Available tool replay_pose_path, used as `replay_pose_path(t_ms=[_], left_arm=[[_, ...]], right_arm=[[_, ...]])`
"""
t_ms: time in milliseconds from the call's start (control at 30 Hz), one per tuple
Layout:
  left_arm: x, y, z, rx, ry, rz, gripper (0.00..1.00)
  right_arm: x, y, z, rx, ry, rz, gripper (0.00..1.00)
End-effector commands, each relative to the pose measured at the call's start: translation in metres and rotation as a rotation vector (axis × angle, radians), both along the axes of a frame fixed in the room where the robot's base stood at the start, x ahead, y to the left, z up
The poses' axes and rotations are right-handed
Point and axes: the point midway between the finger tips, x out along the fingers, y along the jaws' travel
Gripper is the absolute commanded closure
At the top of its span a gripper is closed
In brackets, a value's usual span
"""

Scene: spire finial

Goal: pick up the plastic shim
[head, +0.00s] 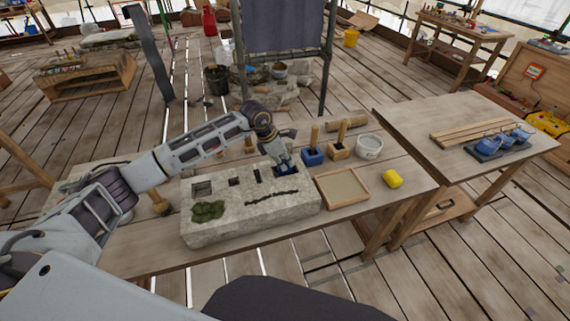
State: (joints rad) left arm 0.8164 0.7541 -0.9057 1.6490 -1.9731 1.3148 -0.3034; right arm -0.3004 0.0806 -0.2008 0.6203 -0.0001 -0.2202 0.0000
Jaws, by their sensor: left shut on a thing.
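My left gripper (284,158) reaches over the right end of a pale stone block (225,222) on the workbench. It is shut on a small dark blue piece (287,171), which looks like the plastic shim. The blue piece is at the rightmost of several square holes in the block's top. The fingers partly hide it, and I cannot tell whether it still touches the stone. A dark crack and a green moss patch (208,211) mark the block's top. My right gripper is not in view.
A side table (465,175) bears wooden strips and blue items.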

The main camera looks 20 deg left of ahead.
Motion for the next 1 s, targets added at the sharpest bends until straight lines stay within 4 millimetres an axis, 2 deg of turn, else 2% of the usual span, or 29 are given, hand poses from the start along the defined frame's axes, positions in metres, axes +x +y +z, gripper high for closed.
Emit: replay_pose_path(t_ms=[167, 700, 1000], left_arm=[[0.001, 0.000, 0.014, 0.000, -0.002, -0.001, 1.00], [0.001, 0.000, 0.085, 0.000, -0.002, 0.000, 1.00], [0.000, 0.000, 0.097, 0.000, 0.000, 0.000, 1.00]], right_arm=[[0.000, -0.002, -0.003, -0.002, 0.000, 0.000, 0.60], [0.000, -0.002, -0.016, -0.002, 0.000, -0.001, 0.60], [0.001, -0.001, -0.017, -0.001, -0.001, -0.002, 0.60]])
